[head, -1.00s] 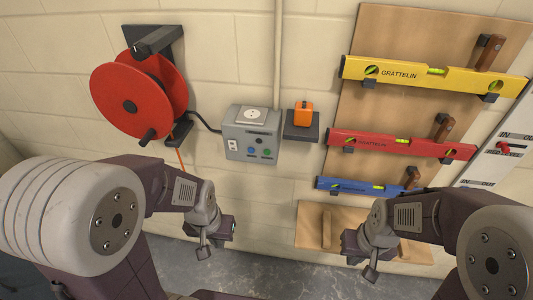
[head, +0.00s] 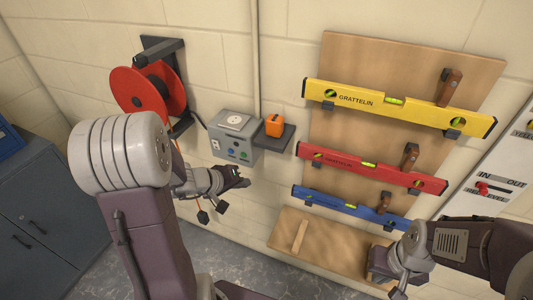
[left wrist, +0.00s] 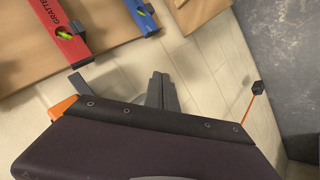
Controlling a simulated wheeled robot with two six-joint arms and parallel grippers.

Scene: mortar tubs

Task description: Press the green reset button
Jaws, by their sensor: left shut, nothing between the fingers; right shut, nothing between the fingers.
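The green button (head: 243,156) is at the lower right of the front of a grey wall box (head: 250,143), beside a blue button (head: 231,152). My left gripper (head: 246,183) is shut and empty, just below the box and apart from the button. Its closed fingers (left wrist: 160,92) show against the pale wall in the left wrist view, where the button cannot be seen. My right gripper (head: 398,290) is shut and empty at the lower right, in front of the low wooden shelf and far from the box.
A red reel (head: 135,92) hangs left of the box. An orange object (head: 274,125) sits on a dark shelf (head: 281,140) to its right. Yellow (head: 420,110), red (head: 390,176) and blue (head: 340,204) levels hang on a wooden board. A grey cabinet (head: 60,190) stands at left.

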